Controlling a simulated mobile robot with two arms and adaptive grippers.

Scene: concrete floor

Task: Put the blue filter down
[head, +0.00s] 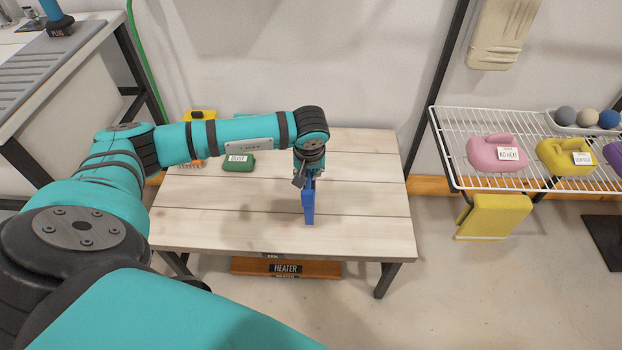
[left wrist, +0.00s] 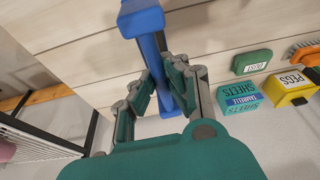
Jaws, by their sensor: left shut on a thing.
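The blue filter (head: 308,205) is held in my left gripper (head: 307,178) over the middle of the wooden table (head: 365,195). In the head view it hangs upright and narrow below the fingers. I cannot tell whether its lower end touches the tabletop. In the left wrist view the filter (left wrist: 142,20) passes between the two teal fingers (left wrist: 156,88), and its wider end lies beyond them against the planks. The fingers are shut on it. My right gripper is not in view.
A green box marked DUST (head: 238,162) lies on the table to the left. A teal SHEETS box (left wrist: 237,98) and a yellow PEGS box (left wrist: 288,90) show near it in the left wrist view. A wire rack (head: 462,135) stands right. The tabletop's right side is clear.

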